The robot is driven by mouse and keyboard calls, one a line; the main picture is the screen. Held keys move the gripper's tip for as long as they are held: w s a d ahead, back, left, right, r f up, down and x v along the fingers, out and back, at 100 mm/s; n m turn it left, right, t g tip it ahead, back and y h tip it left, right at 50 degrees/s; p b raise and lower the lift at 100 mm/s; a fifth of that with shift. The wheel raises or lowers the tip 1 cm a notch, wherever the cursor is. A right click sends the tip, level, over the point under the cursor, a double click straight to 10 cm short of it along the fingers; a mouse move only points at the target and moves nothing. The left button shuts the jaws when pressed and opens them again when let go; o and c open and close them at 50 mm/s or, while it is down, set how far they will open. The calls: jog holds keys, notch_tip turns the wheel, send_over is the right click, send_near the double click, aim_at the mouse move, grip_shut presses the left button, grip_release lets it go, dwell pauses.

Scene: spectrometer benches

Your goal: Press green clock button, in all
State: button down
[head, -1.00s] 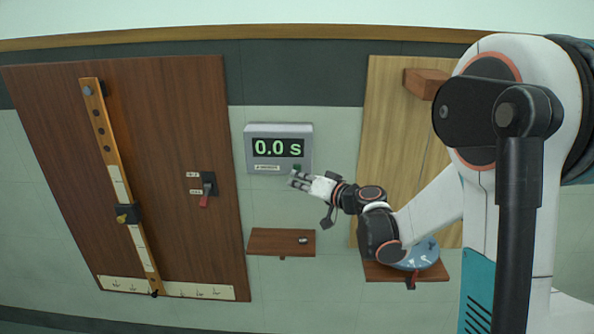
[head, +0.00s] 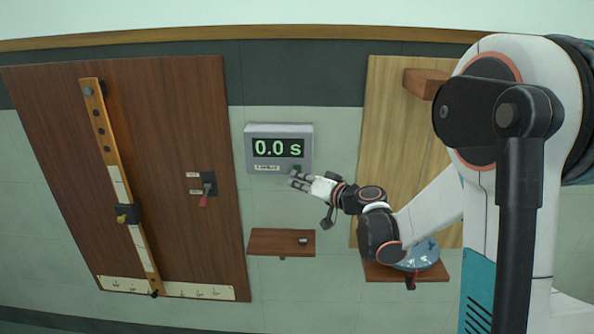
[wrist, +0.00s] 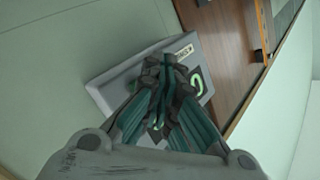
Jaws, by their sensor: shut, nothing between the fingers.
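The grey clock box (head: 307,140) hangs on the wall and its display reads 0.0 s in green. A small dark green button (head: 297,168) shows at the lower right of its face. My gripper (head: 293,180) is shut and empty, with its fingertips just below and in front of the button. I cannot tell whether they touch the clock. In the wrist view, the shut fingers (wrist: 168,72) lie across the clock (wrist: 110,85) and cover much of its face. I cannot make out the button there.
A small wooden shelf (head: 265,242) with a small dark object (head: 303,240) is below the clock. A dark wooden board (head: 60,150) with a slanted rail and a red-handled switch (head: 205,190) is at left. A lighter board (head: 390,130) with a wooden block is behind my arm.

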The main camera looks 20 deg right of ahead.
jog(key=shift+w, duration=0.15)
jog(key=shift+w+d, duration=0.15)
jog(key=shift+w, duration=0.1)
jog(key=shift+w+d, duration=0.15)
jog(key=shift+w, duration=0.35)
dwell(0.9)
jog(key=shift+s, duration=0.1)
jog(key=shift+s+a+b, duration=0.3)
jog(key=shift+s, duration=0.5)
jog(key=shift+s+a, duration=0.25)
jog(key=shift+s, duration=0.55)
jog(key=shift+s+a, duration=0.25)
jog(key=shift+s, duration=0.5)
jog(key=shift+s+a, duration=0.25)
jog(key=shift+s, duration=0.55)
